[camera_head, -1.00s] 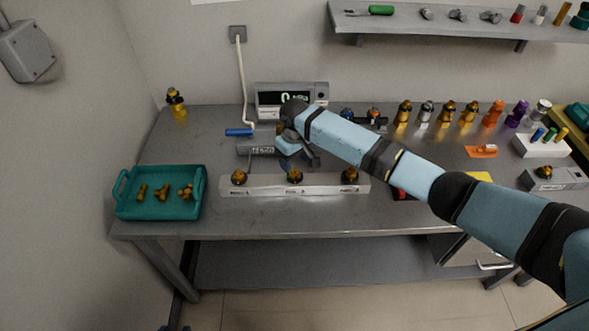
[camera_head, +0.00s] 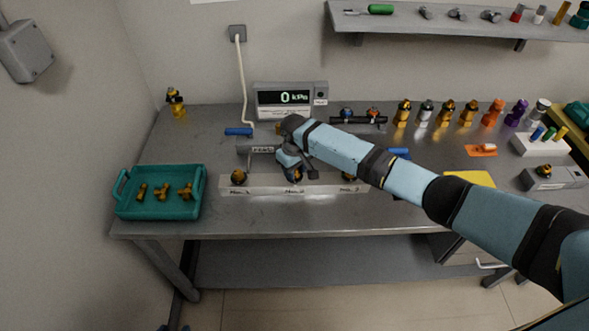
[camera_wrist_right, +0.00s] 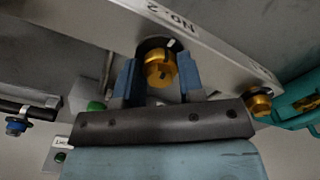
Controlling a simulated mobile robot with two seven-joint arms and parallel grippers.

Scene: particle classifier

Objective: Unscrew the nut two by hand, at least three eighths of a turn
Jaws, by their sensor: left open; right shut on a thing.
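A pale bar (camera_head: 265,188) labelled No. 1, No. 2 and No. 3 lies on the bench and bears brass nuts. Nut two (camera_wrist_right: 159,70) is the middle one, beside the No. 2 label in the right wrist view. My right gripper (camera_wrist_right: 160,78) has its two blue fingers closed on either side of nut two. In the head view my right gripper (camera_head: 295,172) is over the middle of the bar and hides most of that nut. Nut one (camera_head: 239,177) stands free on the left. Nut three (camera_head: 348,177) is partly hidden by my right arm. My left gripper does not show.
A teal tray (camera_head: 122,198) with brass fittings stands left of the bar. Behind the bar are a grey block (camera_head: 258,150) and a meter (camera_head: 291,98) reading 0 kPa. The bench front is clear.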

